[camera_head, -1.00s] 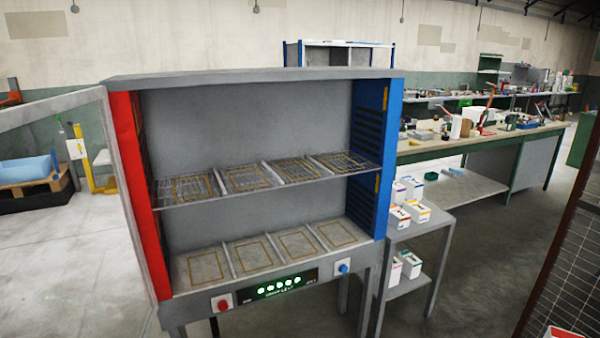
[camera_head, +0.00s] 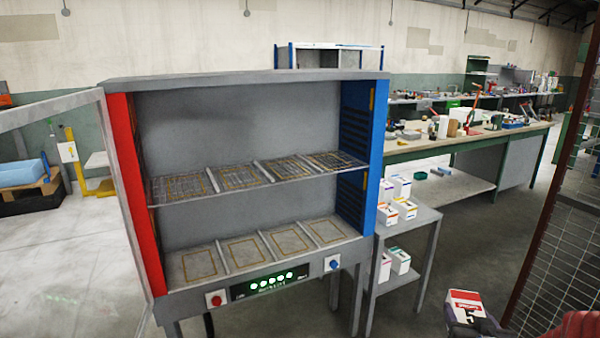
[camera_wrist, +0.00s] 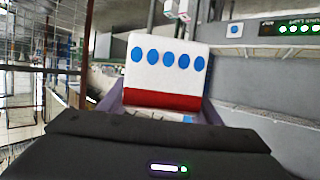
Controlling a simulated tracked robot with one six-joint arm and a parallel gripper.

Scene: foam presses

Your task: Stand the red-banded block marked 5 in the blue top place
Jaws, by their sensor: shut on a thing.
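A white block with a red band (camera_head: 464,303) is at the bottom right of the head view, held in my gripper (camera_head: 470,319). A dark mark like a 5 shows on it there, small. In the wrist view the block (camera_wrist: 166,65) shows several blue dots above its red band, between the fingers of my shut gripper (camera_wrist: 162,112). The open-fronted cabinet has a red left wall (camera_head: 136,190) and a blue right wall (camera_head: 376,150). Its empty top shelf (camera_head: 250,198) has yellow-outlined places; the rightmost (camera_head: 334,161) lies beside the blue wall. The block is outside, right of the cabinet.
A glass door (camera_head: 60,115) stands open at the cabinet's left. The lower shelf (camera_head: 265,248) is empty. A grey side stand (camera_head: 412,226) right of the cabinet holds several white blocks. A mesh fence (camera_head: 555,245) rises at the far right. A workbench (camera_head: 465,145) is behind.

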